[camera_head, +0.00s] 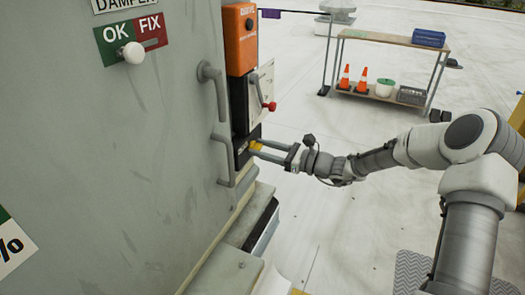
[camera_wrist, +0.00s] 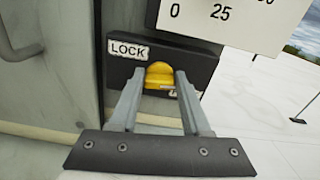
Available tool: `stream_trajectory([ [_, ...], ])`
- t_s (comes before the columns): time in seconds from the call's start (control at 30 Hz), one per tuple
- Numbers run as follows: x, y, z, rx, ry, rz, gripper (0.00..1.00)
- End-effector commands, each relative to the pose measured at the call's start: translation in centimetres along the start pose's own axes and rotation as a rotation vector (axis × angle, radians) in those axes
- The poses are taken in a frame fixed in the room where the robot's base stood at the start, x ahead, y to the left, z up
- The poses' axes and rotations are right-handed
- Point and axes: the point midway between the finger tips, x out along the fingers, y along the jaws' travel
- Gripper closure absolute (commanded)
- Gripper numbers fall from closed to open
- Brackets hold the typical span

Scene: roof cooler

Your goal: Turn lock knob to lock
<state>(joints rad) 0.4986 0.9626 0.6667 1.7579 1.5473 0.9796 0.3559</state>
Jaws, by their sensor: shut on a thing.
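The yellow lock knob (camera_wrist: 160,77) sits on a black plate (camera_wrist: 195,65) in the wrist view. A white LOCK label (camera_wrist: 128,50) is at the plate's upper left. A second label at the lower right is mostly hidden by a finger. My gripper (camera_wrist: 159,84) has its two fingers on either side of the knob and is shut on it. In the head view my gripper (camera_head: 255,148) reaches in from the right to the yellow knob (camera_head: 254,145) at the low end of the cabinet's side. The knob's exact angle is hard to tell.
A grey cabinet (camera_head: 120,190) with two handles (camera_head: 219,160) stands left of the knob. An orange box (camera_head: 239,40) and a small panel with a red-knobbed lever (camera_head: 268,104) are above. A shelf bench (camera_head: 385,39) with cones stands far back. Open floor lies right.

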Motion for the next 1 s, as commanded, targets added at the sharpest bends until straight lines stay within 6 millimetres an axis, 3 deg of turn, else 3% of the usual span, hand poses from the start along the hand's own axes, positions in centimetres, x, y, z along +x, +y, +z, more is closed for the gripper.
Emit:
stream_trajectory([
  [1.0,-0.05,0.48,-1.0,-0.94,0.001,0.0,1.0],
])
